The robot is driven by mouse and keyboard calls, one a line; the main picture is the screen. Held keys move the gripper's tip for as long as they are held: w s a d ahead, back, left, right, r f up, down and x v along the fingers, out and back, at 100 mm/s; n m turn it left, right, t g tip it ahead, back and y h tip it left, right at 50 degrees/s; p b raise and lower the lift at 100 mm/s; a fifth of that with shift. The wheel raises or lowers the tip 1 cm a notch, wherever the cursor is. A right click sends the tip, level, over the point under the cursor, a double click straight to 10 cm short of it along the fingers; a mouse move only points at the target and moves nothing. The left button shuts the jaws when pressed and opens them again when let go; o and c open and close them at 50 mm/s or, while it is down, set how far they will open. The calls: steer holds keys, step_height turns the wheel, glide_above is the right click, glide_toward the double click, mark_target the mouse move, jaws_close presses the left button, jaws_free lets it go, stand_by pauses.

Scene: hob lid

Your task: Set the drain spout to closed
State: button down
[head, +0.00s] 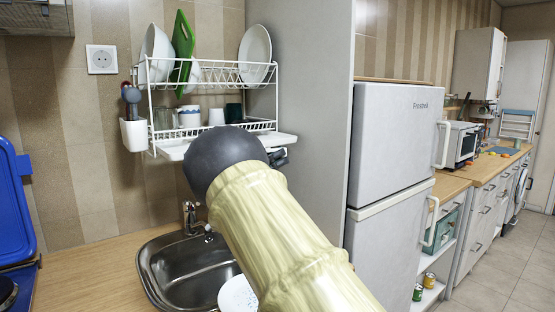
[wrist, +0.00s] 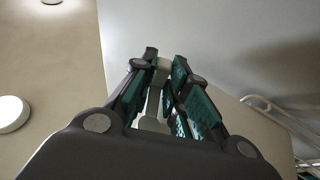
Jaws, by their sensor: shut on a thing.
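A white dish rack (head: 205,78) hangs on the wall above the sink, with a white drip tray (head: 175,151) under its lower shelf. My arm covers the tray's middle in the head view, and only a dark part of my gripper (head: 279,157) shows by the tray's right end. In the wrist view my gripper (wrist: 160,70) has its teal-padded fingers closed around a slim pale grey piece, which looks like the drain spout (wrist: 153,105). The spout is hidden in the head view. I cannot tell which setting it is at.
Plates, a green board (head: 183,45) and cups stand in the rack. A cutlery holder (head: 133,133) hangs at its left. Below are a steel sink (head: 165,268) and tap (head: 190,217). A tall grey panel (head: 305,100) and the fridge (head: 393,145) bound the right side.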

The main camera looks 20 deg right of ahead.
steer(key=shift+w+n+t+y, duration=0.25)
steer(key=shift+n+t, duration=0.45)
steer(key=shift+t, duration=0.65)
steer(key=shift+w+n+t+y, duration=0.25)
steer(key=shift+n+t, duration=0.45)
steer(key=shift+t, duration=0.6)
steer(key=shift+w+n+t+y, duration=0.15)
steer(key=shift+n+t+y, duration=0.15)
steer(key=shift+n+t, duration=0.75)
steer(key=shift+a+m+t, duration=0.1)
steer(key=shift+m+t, duration=0.2)
steer(key=shift+m, duration=0.05)
steer(key=c, duration=1.4)
jaws_free()
steer(key=shift+v, duration=3.75)
